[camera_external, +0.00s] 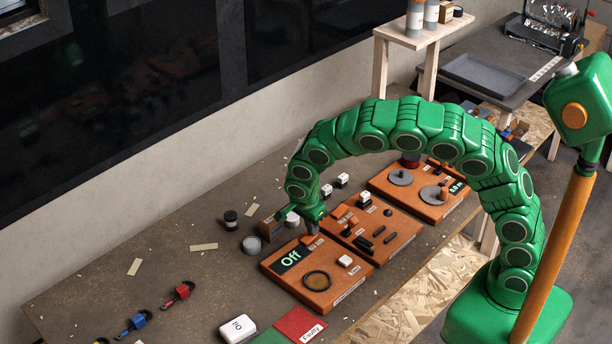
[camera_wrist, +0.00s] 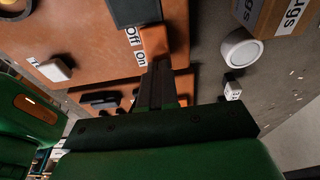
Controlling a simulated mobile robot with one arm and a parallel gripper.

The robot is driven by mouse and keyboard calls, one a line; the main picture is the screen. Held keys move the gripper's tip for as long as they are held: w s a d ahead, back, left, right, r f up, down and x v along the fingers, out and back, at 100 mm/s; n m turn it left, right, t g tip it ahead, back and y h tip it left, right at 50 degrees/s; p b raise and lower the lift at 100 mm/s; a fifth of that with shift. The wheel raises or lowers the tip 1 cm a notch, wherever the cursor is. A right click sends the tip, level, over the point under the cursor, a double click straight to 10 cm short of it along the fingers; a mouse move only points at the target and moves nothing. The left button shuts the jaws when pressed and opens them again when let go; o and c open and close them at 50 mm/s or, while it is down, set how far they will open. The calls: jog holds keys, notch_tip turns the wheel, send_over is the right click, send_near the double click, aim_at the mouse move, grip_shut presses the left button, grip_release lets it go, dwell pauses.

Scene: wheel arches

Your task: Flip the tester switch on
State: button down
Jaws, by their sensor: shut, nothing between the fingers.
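The tester is an orange panel (camera_external: 334,291) on the bench, with a dark display (camera_external: 290,258) that reads "Off" in green. The orange switch (camera_wrist: 155,41) sits beside the display, with labels "Off" and "On" along its side. My gripper (camera_external: 313,230) is shut and empty, pointing down at the switch corner of the tester. In the wrist view its fingertips (camera_wrist: 160,64) are at the "On" end of the switch; I cannot tell whether they touch it. In the external view my gripper largely hides the switch. A white button (camera_external: 345,261) and a round dark recess (camera_external: 317,281) are also on the tester.
Two more orange panels, one with dark bars (camera_external: 364,242) and one with grey discs (camera_external: 434,195), stand to the right. A cardboard box (camera_external: 271,228) and a round white-topped container (camera_external: 251,244) stand close left of my gripper. A red "Faulty" mat (camera_external: 301,324) lies in front.

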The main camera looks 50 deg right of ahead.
dwell(0.4)
jog(key=shift+s+d+f+y, duration=0.1)
jog(key=shift+d+f+y, duration=0.1)
jog(key=shift+f+y, duration=0.1)
jog(key=shift+a, duration=0.25)
jog(key=shift+a+r, duration=0.2)
jog(key=shift+a, duration=0.4)
jog(key=shift+r, duration=0.1)
notch_tip(320, 180, up, 14)
jog(key=a, duration=0.3)
jog(key=shift+f, duration=0.2)
dwell(0.4)
